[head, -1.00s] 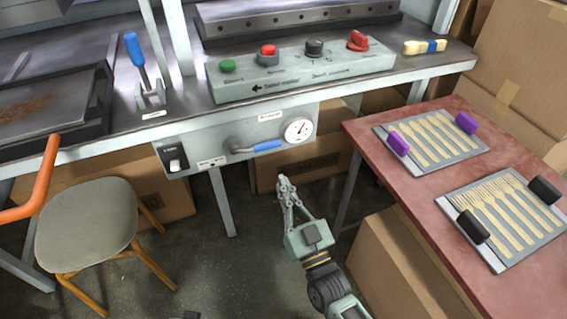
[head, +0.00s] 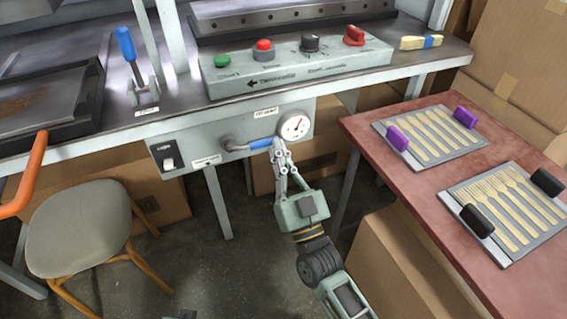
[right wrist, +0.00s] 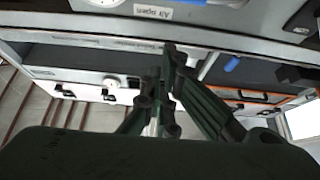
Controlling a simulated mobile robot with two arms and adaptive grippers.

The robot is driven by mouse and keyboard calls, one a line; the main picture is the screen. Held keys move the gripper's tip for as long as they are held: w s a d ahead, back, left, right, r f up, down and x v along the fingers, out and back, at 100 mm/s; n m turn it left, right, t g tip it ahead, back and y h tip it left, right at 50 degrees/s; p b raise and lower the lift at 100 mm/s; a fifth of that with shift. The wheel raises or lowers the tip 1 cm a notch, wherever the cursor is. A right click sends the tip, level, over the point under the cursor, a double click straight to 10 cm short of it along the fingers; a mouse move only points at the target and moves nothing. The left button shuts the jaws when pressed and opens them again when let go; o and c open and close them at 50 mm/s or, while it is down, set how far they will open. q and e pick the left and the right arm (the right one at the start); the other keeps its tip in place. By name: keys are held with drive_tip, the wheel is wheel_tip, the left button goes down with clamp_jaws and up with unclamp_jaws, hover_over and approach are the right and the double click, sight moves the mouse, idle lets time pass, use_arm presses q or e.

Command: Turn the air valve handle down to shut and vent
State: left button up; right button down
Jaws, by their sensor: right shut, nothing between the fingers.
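The air valve has a grey body and a blue handle (head: 258,144) on the grey front panel under the bench. The handle lies level, pointing right toward the gauge. My right gripper (head: 278,146) is shut and empty, with its fingertips at the free right end of the handle. I cannot tell whether they touch it. In the right wrist view the shut fingers (right wrist: 167,90) stand in the middle, and an "Air open" label (right wrist: 152,12) is near the top edge.
A round gauge (head: 295,126) sits just right of the handle. A switch (head: 168,158) is at the panel's left. A control box (head: 300,68) stands on the bench above. A red table (head: 400,180) with trays is at right, and a chair (head: 80,225) at left. Open floor lies below the panel.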

sight(271, 141)
drive_tip(key=w, duration=0.1)
drive_tip(key=w+a+b, duration=0.1)
drive_tip(key=w, duration=0.3)
drive_tip(key=shift+a+f, duration=0.25)
drive_tip(key=shift+a, duration=0.05)
use_arm(q)
drive_tip(key=shift+a+r, duration=0.1)
drive_tip(key=shift+r, duration=2.45)
use_arm(e)
drive_tip(key=shift+w+f, duration=0.1)
drive_tip(key=shift+f, duration=0.25)
